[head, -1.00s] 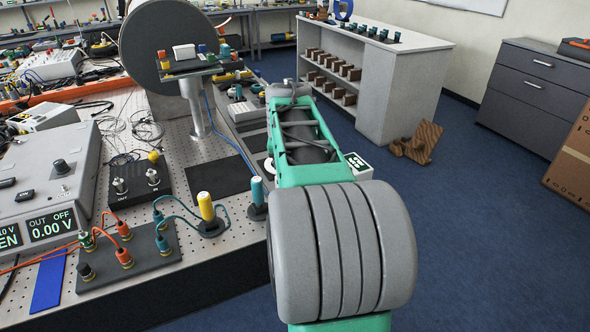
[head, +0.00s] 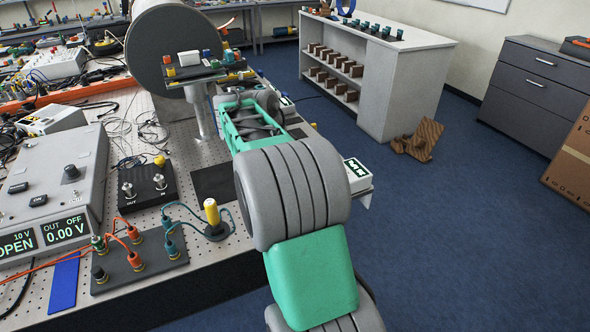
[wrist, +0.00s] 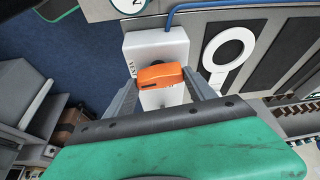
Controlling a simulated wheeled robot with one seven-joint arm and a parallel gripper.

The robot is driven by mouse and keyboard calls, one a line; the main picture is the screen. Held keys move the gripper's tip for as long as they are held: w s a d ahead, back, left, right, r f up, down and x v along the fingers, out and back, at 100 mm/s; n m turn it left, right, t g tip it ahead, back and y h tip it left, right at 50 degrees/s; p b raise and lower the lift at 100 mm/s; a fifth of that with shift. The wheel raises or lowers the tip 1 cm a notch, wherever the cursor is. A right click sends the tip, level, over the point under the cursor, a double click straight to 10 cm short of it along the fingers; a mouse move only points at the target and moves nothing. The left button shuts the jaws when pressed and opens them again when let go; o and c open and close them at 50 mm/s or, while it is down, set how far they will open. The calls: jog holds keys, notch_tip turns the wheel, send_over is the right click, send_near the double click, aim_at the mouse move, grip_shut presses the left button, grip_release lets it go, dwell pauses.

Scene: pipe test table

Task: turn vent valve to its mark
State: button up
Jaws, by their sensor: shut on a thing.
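In the wrist view an orange valve handle (wrist: 158,76) sits on the face of a white box (wrist: 148,45) with small dark lettering on its left part. My gripper (wrist: 162,80) has one finger on each side of the handle and is shut on it. The handle lies crosswise between the fingers, with a small dark slot on it. The valve's mark cannot be made out for certain. In the head view my arm hides the gripper and the handle.
A white ring (wrist: 229,55) on a dark panel lies close to the right finger, and a blue tube (wrist: 215,8) runs above. In the head view a box with a green display (head: 357,170) stands right of my arm. A yellow-capped post (head: 212,213) stands left of it.

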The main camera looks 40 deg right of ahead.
jog(key=shift+r+m+g+p, duration=0.1)
jog(key=shift+m+g+p, duration=0.25)
jog(key=shift+m, duration=0.45)
jog(key=o, duration=1.4)
jog(key=p+v, duration=0.2)
jog(key=v, duration=0.5)
jog(key=shift+w+r, duration=0.1)
jog(key=shift+r, duration=0.25)
jog(key=shift+a, duration=0.1)
